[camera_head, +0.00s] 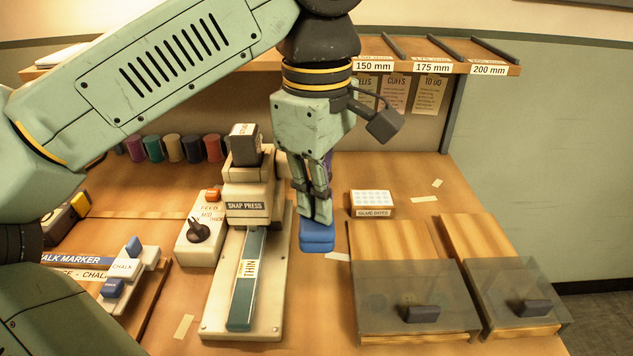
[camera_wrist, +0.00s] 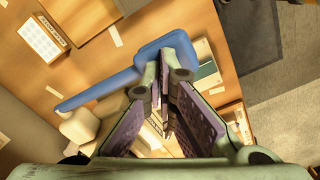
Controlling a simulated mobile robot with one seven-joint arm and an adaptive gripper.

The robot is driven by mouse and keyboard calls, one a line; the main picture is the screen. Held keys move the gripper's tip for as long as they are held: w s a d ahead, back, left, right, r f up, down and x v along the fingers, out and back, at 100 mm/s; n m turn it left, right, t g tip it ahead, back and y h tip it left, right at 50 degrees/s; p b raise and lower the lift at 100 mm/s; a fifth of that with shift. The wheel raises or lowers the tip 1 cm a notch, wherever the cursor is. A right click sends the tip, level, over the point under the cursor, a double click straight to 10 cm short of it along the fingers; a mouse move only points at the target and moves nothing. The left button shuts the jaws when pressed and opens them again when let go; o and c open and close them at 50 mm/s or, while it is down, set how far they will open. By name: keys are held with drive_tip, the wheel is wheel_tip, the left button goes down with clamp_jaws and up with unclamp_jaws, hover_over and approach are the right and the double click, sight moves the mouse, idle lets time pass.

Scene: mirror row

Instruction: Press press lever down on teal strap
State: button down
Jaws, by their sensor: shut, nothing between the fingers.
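The snap press (camera_head: 247,203) is a cream machine left of my gripper in the head view. The teal strap (camera_head: 246,285), with a THIN label, lies lengthwise on its base, its far end under the press head. The press lever's blue pad (camera_head: 317,238) shows right of the press, just below my fingertips. In the wrist view, the blue lever (camera_wrist: 98,89) runs from the lower left to its wide pad at the fingertips. My gripper (camera_head: 318,219) is shut, pointing down, with nothing between its fingers. Whether the tips touch the pad is unclear. My fingers hide part of the lever.
A GLUE DOTS box (camera_head: 372,204) stands right of the lever. Two drawers with grey covers (camera_head: 420,295) sit at the front right. A knob box (camera_head: 199,230) and several thread spools (camera_head: 173,149) are left of the press. A shelf (camera_head: 420,55) spans behind.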

drive_tip(key=shift+f+b, duration=1.7)
drive_tip(key=shift+f, duration=1)
wheel_tip(320, 180, up, 15)
drive_tip(key=p, duration=1.3)
drive_tip(key=shift+p, duration=0.35)
